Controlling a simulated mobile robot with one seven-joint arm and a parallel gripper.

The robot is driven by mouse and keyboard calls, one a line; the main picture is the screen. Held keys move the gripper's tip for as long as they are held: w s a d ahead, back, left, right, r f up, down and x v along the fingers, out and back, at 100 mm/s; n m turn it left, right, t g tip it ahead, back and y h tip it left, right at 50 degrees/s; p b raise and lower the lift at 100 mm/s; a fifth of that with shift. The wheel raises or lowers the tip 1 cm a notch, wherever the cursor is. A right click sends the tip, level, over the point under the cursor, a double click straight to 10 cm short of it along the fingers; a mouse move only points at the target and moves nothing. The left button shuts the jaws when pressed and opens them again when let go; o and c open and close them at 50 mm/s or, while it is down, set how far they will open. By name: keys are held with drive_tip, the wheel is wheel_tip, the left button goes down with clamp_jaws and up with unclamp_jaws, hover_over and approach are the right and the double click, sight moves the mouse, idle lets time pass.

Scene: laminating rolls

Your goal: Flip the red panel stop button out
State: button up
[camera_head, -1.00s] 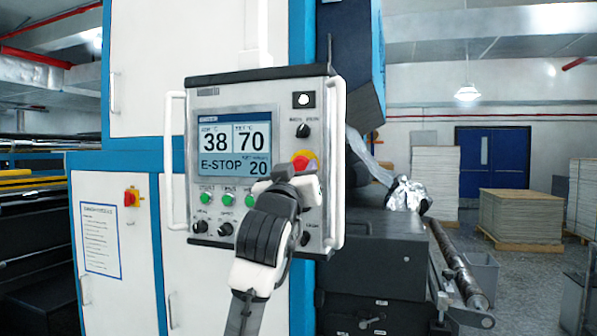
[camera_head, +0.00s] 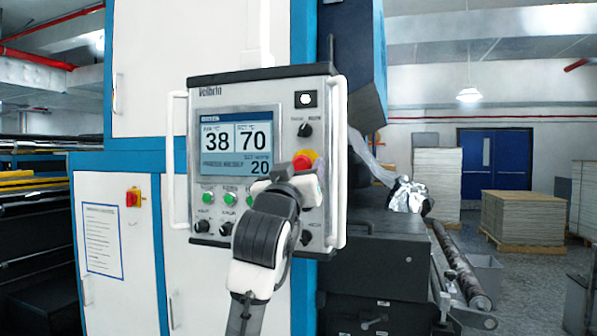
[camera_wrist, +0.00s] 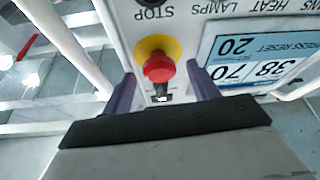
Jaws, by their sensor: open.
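The red stop button (camera_head: 302,161) sits on a yellow ring at the right side of the control panel (camera_head: 318,190), below a black knob. In the wrist view the red button (camera_wrist: 158,67) on its yellow ring shows just beyond and between my gripper's two fingers. My gripper (camera_wrist: 160,88) is open and nothing is held in it. In the head view my gripper (camera_head: 296,172) is in front of the panel just below the button and hides part of the row under it. The screen (camera_head: 237,150) reads 38, 70 and 20, with a line of small text that seems to say "PRESS RESET".
White handle bars stand out at the panel's left (camera_head: 178,160) and right (camera_head: 335,160) edges. Green buttons (camera_head: 208,196) and black knobs (camera_head: 202,226) lie below the screen. A red and yellow switch (camera_head: 133,196) is on the cabinet at left.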

drive_tip(key=b+v, duration=0.6)
drive_tip(key=v, duration=0.8)
drive_tip(key=shift+w, duration=0.1)
